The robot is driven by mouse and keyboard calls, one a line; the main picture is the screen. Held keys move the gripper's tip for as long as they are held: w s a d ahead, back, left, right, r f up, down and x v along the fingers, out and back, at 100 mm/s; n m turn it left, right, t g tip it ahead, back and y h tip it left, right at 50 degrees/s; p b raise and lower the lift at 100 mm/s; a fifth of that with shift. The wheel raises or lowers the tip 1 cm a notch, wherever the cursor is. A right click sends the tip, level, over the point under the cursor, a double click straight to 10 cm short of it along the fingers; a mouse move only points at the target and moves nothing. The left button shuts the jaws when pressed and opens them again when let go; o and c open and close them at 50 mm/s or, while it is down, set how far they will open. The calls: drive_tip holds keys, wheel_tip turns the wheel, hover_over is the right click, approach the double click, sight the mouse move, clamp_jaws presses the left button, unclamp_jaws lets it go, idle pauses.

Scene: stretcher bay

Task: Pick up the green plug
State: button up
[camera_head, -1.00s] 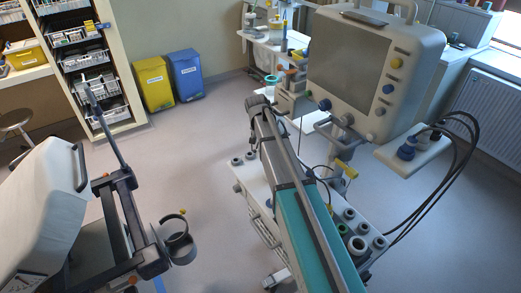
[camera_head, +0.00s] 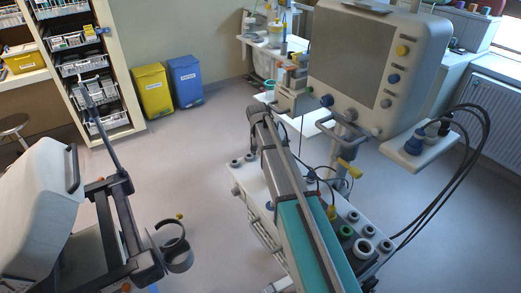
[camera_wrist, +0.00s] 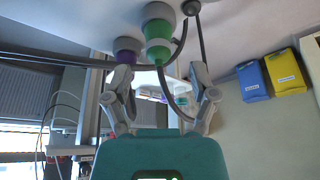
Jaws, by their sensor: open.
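The green plug (camera_wrist: 159,34) shows at the top middle of the wrist view, with a pale grey collar and a dark cable curving from it. It joins a pale surface. My gripper (camera_wrist: 163,86) is open and empty, its two fingers apart below the plug in the picture, one on each side of its cable. The plug does not appear to be held. A purple plug (camera_wrist: 124,52) is just left of it, close to the left finger. In the head view my arm crosses the lower middle, and I cannot make out my gripper or the green plug for certain.
A monitor (camera_head: 351,54) stands over a trolley with several round sockets (camera_head: 364,247). A side shelf (camera_head: 437,150) carries plugs and looping black cables. A stretcher (camera_head: 38,205) is at left. Yellow (camera_head: 153,90) and blue (camera_head: 186,82) bins stand behind. Floor between is clear.

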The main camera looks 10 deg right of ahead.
drive_tip(key=shift+b+x, duration=2.45)
drive_tip(key=shift+x, duration=0.15)
drive_tip(key=shift+d, duration=0.15)
clamp_jaws()
